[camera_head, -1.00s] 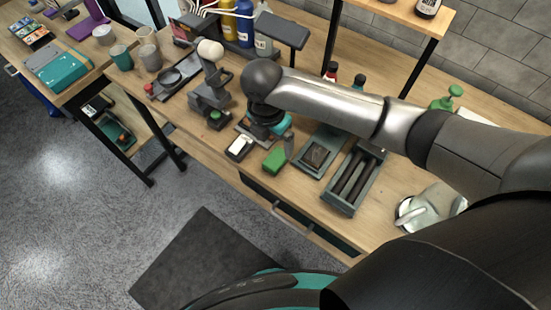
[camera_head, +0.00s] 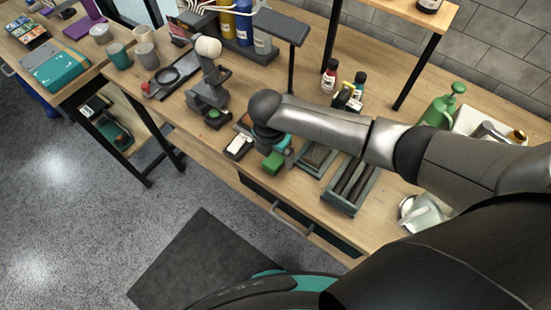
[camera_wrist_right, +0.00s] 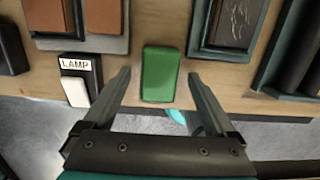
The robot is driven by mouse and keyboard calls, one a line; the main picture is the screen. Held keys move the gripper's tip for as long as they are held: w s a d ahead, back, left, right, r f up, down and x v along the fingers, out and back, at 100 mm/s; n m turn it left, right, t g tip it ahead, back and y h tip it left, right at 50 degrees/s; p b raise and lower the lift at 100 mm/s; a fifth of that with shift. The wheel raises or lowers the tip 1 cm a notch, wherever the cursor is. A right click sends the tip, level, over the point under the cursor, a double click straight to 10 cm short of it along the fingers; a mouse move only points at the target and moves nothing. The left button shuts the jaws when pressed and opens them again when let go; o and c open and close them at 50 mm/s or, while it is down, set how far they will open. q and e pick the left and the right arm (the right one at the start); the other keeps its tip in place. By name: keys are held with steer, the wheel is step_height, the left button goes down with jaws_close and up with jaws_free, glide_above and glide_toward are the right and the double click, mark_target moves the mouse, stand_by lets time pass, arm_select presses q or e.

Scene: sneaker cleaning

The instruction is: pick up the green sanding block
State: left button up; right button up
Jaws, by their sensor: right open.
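The green sanding block (camera_wrist_right: 160,73) lies near the table's front edge, between my open right gripper's fingers in the right wrist view. A gap shows on both sides of it. In the head view the block (camera_head: 273,162) is partly covered by my right gripper (camera_head: 280,158), which is just above or around it; its exact height is hard to tell. In the right wrist view the right gripper (camera_wrist_right: 158,77) is open and empty. My left gripper is not in view.
A dark LAMP switch (camera_wrist_right: 76,80) with a white rocker sits left of the block. A tray with a dark slab (camera_wrist_right: 228,25) and a tray of dark rods (camera_head: 349,185) are to the right.

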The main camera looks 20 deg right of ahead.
mark_target(275, 158)
jaws_close()
stand_by(0.6)
steer(key=shift+r, duration=0.1)
step_height(275, 158, up, 20)
steer(key=p, duration=0.3)
